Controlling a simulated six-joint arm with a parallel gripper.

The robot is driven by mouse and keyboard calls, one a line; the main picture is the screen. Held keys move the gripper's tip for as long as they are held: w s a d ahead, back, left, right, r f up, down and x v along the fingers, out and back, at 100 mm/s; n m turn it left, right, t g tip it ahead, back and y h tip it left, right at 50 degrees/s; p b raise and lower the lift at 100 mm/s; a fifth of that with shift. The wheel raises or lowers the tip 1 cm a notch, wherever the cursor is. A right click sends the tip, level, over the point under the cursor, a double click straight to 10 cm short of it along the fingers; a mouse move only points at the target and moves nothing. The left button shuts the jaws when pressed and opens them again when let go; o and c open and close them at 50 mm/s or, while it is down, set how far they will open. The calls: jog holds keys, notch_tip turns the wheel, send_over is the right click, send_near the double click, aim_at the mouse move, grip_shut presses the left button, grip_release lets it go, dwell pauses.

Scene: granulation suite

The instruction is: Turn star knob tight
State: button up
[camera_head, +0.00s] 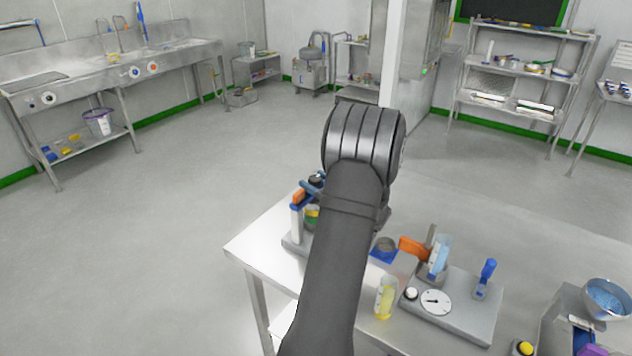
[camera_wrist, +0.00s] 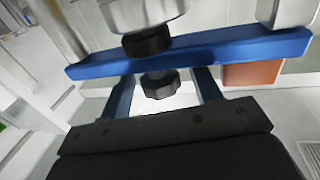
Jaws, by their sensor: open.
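In the wrist view a dark star knob (camera_wrist: 160,84) with a lobed rim sits below a blue bar (camera_wrist: 230,52). A black collar (camera_wrist: 147,42) and a metal cylinder show on the bar's other side. My gripper (camera_wrist: 164,79) is open, with one finger on each side of the knob. A gap shows between the knob and each finger. The fingertips reach the bar's edge in the picture; I cannot tell whether they touch it.
A steel table (camera_head: 258,258) carries a stand with blue and orange parts (camera_head: 297,212) left of my arm. To the right are a yellow-filled beaker (camera_head: 385,298), a grey device with a dial (camera_head: 468,312) and a steel bowl (camera_head: 607,299). The table's left corner is bare.

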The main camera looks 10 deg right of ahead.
jog(key=shift+w, duration=0.1)
jog(key=c, duration=1)
jog(key=shift+a+m+t+h, duration=0.1)
jog(key=shift+m+t+h, duration=1.2)
jog(key=shift+h, duration=0.8)
jog(key=o, duration=1)
jog(key=v, duration=1.7)
jog(key=shift+s+r, duration=0.25)
jog(key=shift+r, duration=0.1)
jog(key=shift+w, duration=0.1)
